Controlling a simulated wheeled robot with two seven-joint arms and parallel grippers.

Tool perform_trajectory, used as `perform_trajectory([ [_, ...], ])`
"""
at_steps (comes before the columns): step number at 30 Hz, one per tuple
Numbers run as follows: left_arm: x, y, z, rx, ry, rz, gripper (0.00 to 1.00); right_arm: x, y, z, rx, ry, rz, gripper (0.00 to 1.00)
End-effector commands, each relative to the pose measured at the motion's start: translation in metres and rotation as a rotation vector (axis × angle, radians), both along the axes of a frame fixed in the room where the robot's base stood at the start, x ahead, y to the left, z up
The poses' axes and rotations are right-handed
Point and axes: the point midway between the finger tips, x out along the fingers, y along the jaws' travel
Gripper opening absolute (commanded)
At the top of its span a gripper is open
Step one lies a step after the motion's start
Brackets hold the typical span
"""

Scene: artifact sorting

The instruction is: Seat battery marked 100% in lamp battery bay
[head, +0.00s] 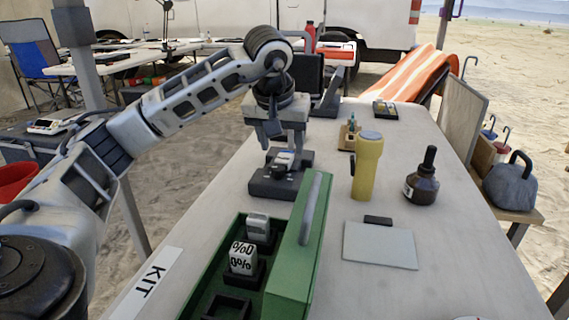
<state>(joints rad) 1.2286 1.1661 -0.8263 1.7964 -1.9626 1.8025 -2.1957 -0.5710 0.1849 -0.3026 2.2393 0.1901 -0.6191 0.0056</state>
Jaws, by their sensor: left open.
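My left gripper (283,142) is open and points down over a black dock (268,186) on the table. A small grey and dark block (285,160) sits in the dock just below the fingers; I cannot read any mark on it or tell whether the fingers touch it. A white battery (243,260) marked 0% stands in a green case (290,285). A grey block (257,225) stands behind it in the case, its mark not readable. A yellow lamp or flashlight (366,168) stands upright right of the dock. My right gripper is not in view.
A dark bottle (422,185) and a flat grey plate (380,245) are on the right half of the table (440,275). A small wooden holder (348,137) stands behind the yellow lamp. The front right of the table is mostly clear.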

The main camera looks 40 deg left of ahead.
Motion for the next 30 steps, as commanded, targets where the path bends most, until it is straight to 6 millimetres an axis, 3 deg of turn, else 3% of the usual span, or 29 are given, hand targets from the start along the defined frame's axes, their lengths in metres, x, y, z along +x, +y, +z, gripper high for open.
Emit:
perform_trajectory([
  [6,0.008,0.007,-0.035,0.000,0.004,0.001,0.55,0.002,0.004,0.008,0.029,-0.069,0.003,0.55],
  [14,0.011,0.008,-0.039,0.000,0.000,-0.001,0.55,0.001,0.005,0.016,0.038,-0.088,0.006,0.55],
  [20,0.011,0.008,-0.039,0.000,0.000,-0.001,0.06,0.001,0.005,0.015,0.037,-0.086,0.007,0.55],
  [30,0.011,0.008,-0.036,0.000,0.000,-0.001,0.06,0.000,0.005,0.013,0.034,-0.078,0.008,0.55],
])
